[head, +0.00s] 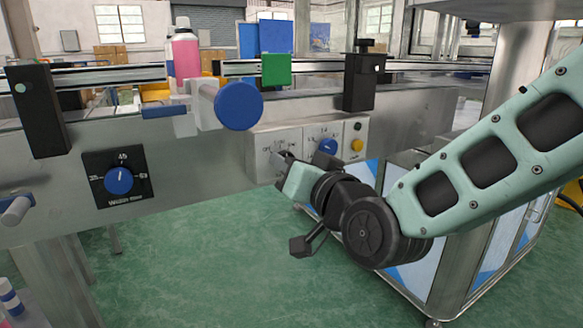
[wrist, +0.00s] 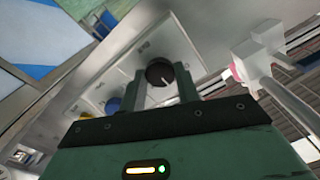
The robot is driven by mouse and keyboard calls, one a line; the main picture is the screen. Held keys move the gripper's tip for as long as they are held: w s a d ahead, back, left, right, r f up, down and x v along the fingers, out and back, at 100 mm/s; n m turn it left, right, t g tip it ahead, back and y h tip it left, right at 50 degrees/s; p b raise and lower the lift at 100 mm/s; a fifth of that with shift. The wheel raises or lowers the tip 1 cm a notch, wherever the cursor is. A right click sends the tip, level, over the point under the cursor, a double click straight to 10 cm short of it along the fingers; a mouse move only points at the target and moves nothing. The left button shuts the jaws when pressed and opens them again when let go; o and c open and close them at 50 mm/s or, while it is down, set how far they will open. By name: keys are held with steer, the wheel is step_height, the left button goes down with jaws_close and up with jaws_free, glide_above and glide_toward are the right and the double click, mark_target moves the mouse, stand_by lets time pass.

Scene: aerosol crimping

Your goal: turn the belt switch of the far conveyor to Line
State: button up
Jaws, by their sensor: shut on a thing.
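The switch panel (head: 262,150) is a pale box on the side of the steel conveyor. Its left section has printed labels and is partly covered by my gripper (head: 284,160). In the wrist view a round black knob (wrist: 159,72) with a white pointer line sits between the fingertips of my gripper (wrist: 166,84). The jaws are shut on this knob. The label that its pointer faces cannot be read. A blue knob (head: 327,146) is in the panel's middle section and also shows in the wrist view (wrist: 112,105).
A yellow button (head: 357,146) is at the panel's right. A blue width dial (head: 118,180) is on the conveyor side at left. A large blue handwheel (head: 238,106) juts out above the panel. A pink-and-white can (head: 184,55) stands on the conveyor. Green floor (head: 190,260) below is open.

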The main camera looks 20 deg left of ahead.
stand_by(0.4)
steer(key=o, duration=1)
steer(key=shift+d, duration=0.1)
steer(key=b+v, duration=0.6)
steer(key=v, duration=1.1)
steer(key=shift+s, duration=0.2)
steer(key=shift+d+f, duration=0.1)
